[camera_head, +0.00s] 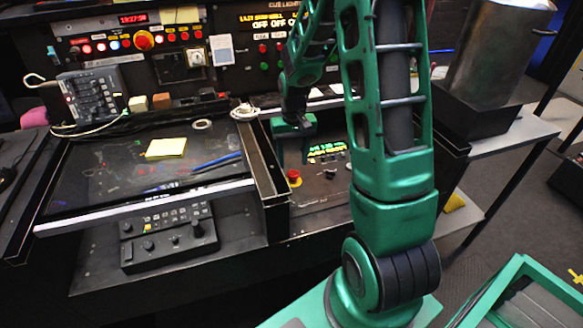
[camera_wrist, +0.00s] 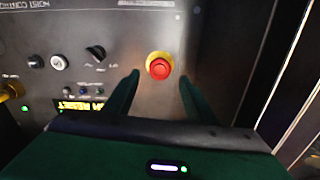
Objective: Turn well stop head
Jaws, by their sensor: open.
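A red mushroom stop head (camera_wrist: 159,67) on a yellow collar stands on a dark control panel in the wrist view. It also shows in the head view as a red knob (camera_head: 294,177) with a yellow base, just below my gripper (camera_head: 293,146). In the wrist view my gripper (camera_wrist: 158,82) is open and empty. Its two green fingers point toward the panel, one on each side of the stop head's position in the picture. The stop head looks apart from both fingers. How far it is from the fingertips is hard to tell.
The panel (camera_wrist: 120,35) also carries a black rotary knob (camera_wrist: 95,53), a pale round button (camera_wrist: 58,62), a lit yellow display (camera_wrist: 80,105) and a yellow-collared control (camera_wrist: 12,89) at the left. A dark raised edge (camera_head: 262,165) runs left of the panel in the head view.

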